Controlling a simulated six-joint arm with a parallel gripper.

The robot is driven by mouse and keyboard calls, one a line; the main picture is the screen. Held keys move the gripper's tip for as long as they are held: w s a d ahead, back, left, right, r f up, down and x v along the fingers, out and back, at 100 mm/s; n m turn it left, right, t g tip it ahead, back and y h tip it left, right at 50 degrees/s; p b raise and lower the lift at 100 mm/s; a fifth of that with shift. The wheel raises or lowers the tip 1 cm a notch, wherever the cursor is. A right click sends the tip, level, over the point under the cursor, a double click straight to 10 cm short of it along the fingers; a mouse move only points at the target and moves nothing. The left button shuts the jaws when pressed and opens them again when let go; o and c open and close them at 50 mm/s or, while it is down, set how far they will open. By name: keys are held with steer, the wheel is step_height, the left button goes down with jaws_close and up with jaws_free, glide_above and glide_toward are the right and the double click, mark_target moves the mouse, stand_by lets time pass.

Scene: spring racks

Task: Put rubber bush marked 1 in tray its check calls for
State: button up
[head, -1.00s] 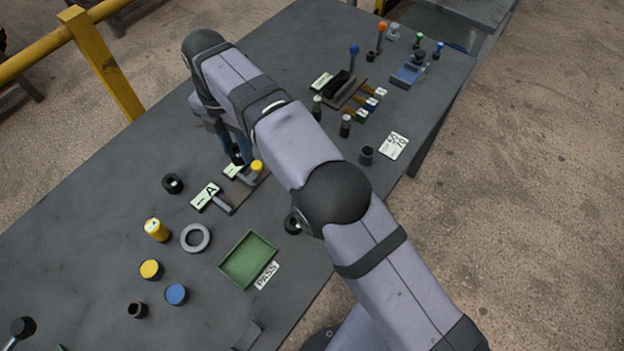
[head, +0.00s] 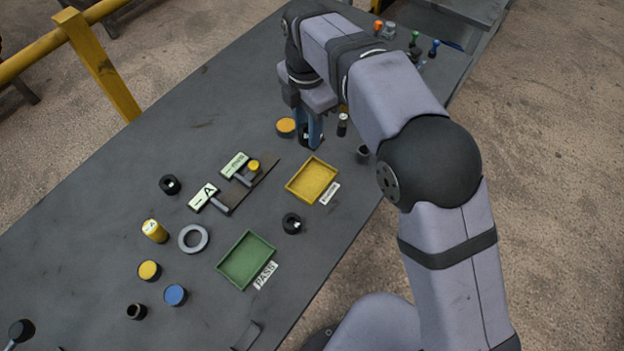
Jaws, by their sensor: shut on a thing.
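My gripper (head: 311,142) points down over the far-middle part of the table. It is shut on a small dark piece (head: 305,138) with a pale mark, partly hidden by the fingers. It looks like a rubber bush, but I cannot read its number. A green tray (head: 224,264) with a PASS label stands nearer, to the lower left. An empty-looking yellow tray (head: 290,190) stands just below my gripper in the picture; its label is too small to read. The check fixture (head: 262,178), with pale labels and a yellow knob, lies left of the yellow tray.
Black ring-shaped pieces (head: 170,184) and (head: 292,223) lie loose. A grey ring (head: 194,238), yellow cylinders (head: 154,230) and a blue one (head: 175,295) stand at the left. An orange disc (head: 286,126) sits beside my gripper. My arm hides part of the far right.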

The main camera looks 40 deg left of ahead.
steer(key=f+m, duration=0.1)
steer(key=m, duration=0.3)
steer(key=d+f+m, duration=0.1)
steer(key=f+m, duration=0.1)
steer(key=m, duration=0.3)
steer(key=s+f+m, duration=0.1)
steer(key=f+m, duration=0.1)
steer(key=m, duration=0.3)
steer(key=shift+d+f, duration=0.1)
steer(key=shift+d, duration=0.3)
steer(key=shift+m, duration=0.7)
steer(key=p, duration=0.3)
glide_toward(312, 181)
steer(key=shift+f, duration=2.7)
steer(key=shift+f, duration=0.15)
steer(key=o, duration=1.2)
steer(key=shift+c, duration=0.2)
